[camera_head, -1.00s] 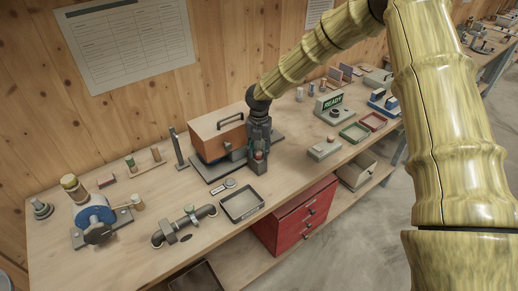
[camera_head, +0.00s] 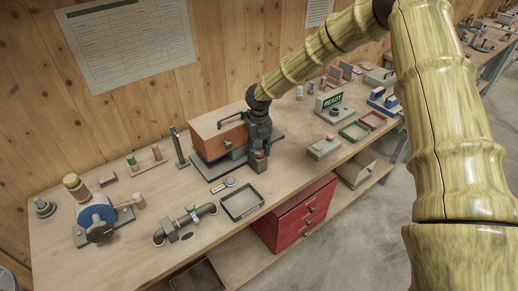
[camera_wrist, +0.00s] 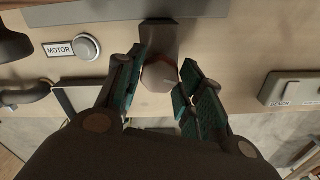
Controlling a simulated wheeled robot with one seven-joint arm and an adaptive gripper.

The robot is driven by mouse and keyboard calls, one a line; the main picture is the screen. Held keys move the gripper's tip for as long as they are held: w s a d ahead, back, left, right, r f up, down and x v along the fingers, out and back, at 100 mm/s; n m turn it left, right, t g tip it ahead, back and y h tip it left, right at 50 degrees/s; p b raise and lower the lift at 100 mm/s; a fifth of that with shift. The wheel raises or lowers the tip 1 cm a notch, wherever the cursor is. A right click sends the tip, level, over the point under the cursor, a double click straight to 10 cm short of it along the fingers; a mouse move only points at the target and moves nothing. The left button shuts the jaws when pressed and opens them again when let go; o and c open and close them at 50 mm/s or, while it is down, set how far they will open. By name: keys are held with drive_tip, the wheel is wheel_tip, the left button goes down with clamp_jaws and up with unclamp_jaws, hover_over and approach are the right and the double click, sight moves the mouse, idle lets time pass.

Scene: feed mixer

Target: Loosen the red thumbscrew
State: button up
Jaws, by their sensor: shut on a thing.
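The red thumbscrew (camera_head: 260,155) shows as a small red spot at the front of the orange-brown box machine (camera_head: 217,136), low between my fingers. My gripper (camera_head: 261,152) points down there and is shut on the thumbscrew. In the wrist view the teal-padded fingers of my gripper (camera_wrist: 160,88) stand on both sides of a dull red, faceted knob, the thumbscrew (camera_wrist: 158,76), at the end of a grey block (camera_wrist: 161,38). The wrist view is dark, and the exact contact of the pads is hard to see.
A round button with a MOTOR label (camera_wrist: 59,49) lies left of my gripper in the wrist view. A grey tray (camera_head: 242,204) and a pipe fitting (camera_head: 184,224) are in front. A READY display (camera_head: 332,101) and a switch box (camera_head: 323,148) stand to the right.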

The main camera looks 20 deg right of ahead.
sight(259, 151)
drive_tip(key=o, duration=1)
wheel_tip(259, 151, up, 12)
idle(0.4)
